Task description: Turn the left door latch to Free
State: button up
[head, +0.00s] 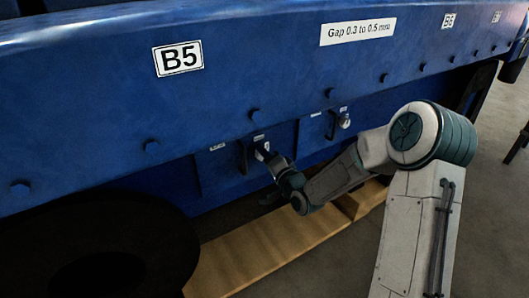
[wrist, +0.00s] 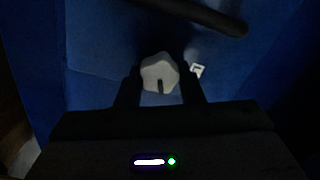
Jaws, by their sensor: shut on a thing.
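The left door (head: 213,175) is a blue panel low on the blue engine side, with a dark upright handle (head: 242,157). Its latch is a pale, faceted knob (wrist: 159,70) with a dark slot or mark on its lower edge. My gripper (head: 267,156) is at the right part of this door and largely hides the latch in the head view. In the wrist view, my gripper's two dark fingers (wrist: 161,80) stand either side of the knob and are shut on it. A small white label (wrist: 197,70) with a dark mark sits right of the knob; its wording is unreadable.
A second door with its own pale latch (head: 345,121) and dark handle (head: 331,125) lies to the right. The dark handle bar (wrist: 205,14) crosses above the knob in the wrist view. A ledge marked B5 (head: 178,59) overhangs the doors. A wooden pallet (head: 265,243) lies below.

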jog(key=shift+m+p, duration=1.1)
jog(key=shift+m, duration=1.1)
jog(key=o, duration=1)
jog(key=p+v, duration=0.2)
jog(key=v, duration=1.2)
jog(key=shift+a, duration=0.1)
